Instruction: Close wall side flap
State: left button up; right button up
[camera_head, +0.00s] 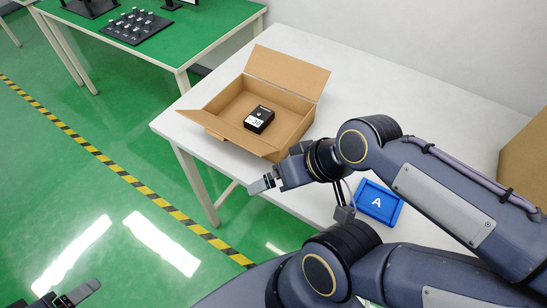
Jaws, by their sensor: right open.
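An open cardboard box (216,101) stands on the white table with a black device (259,119) inside. Its wall side flap (288,72) stands raised and leans outward toward the wall. Another flap (236,132) spreads outward at the near side of the box. My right gripper (263,184) is open and empty, below the box near the table's front edge, apart from the flaps. My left gripper (76,295) shows only in part at the bottom left, over the floor, far from the box; its jaw opening is unclear.
A blue tray (364,211) marked A lies on the table beside my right arm. Another cardboard box (526,165) is at the right edge. A green table (190,32) with a dark rack of small parts (137,26) stands at upper left. The table behind the box is clear.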

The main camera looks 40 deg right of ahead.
aim_at(309, 80)
jog(key=i+j+z, duration=0.15)
jog(key=z, duration=0.25)
jog(key=i+j+z, duration=0.1)
jog(key=j+z, duration=0.3)
jog(key=i+j+z, duration=0.25)
jog(key=i+l, duration=0.2)
jog(key=i+u, duration=0.05)
jog(key=i, duration=0.05)
